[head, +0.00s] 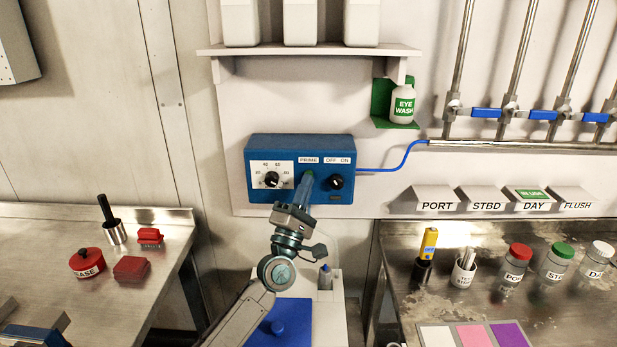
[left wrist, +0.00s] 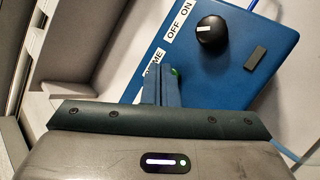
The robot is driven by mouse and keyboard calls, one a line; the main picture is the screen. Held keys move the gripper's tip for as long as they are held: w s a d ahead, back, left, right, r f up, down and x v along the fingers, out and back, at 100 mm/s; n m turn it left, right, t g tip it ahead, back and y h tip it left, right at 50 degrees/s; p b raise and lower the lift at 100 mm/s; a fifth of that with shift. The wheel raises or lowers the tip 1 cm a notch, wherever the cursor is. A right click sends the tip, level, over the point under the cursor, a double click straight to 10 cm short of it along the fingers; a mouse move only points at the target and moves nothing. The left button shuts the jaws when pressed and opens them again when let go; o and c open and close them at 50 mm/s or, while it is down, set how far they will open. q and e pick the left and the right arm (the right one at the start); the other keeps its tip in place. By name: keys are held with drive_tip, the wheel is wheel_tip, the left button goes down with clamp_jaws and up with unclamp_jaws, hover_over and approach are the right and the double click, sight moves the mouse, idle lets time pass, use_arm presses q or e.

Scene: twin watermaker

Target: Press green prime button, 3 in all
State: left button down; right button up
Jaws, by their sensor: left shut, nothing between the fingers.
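The blue control box (head: 260,150) is mounted on the wall in the middle of the head view, with a dial on its left and an OFF/ON knob (head: 336,182) on its right. The green prime button (head: 309,173) sits under the PRIME label, partly hidden by my left gripper (head: 306,178). My left gripper is shut and empty, its fingertips at the button. My right gripper is not in view.
A steel bench (head: 160,225) with red items stands at the left. Another bench (head: 400,272) at the right holds jars and cups. A shelf (head: 310,49) with white containers and an eye wash bottle (head: 402,104) are above. A blue hose (head: 400,165) leaves the box's right side.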

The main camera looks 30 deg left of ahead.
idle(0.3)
use_arm(q)
drive_tip(key=shift+w+a, duration=0.15)
drive_tip(key=shift+w, duration=0.1)
drive_tip(key=shift+w+a, duration=0.1)
idle(0.6)
drive_tip(key=shift+s+d, duration=0.45)
drive_tip(key=shift+s, duration=0.3)
drive_tip(key=shift+s+d+p, duration=0.25)
drive_tip(key=shift+s+d, duration=0.2)
drive_tip(key=shift+s, duration=0.25)
drive_tip(key=shift+s+d+p, duration=0.3)
drive_tip(key=shift+s+d, duration=0.15)
drive_tip(key=shift+s, duration=0.25)
drive_tip(key=shift+s+d+p, duration=0.25)
drive_tip(key=shift+s+d, duration=0.2)
drive_tip(key=shift+s, duration=0.25)
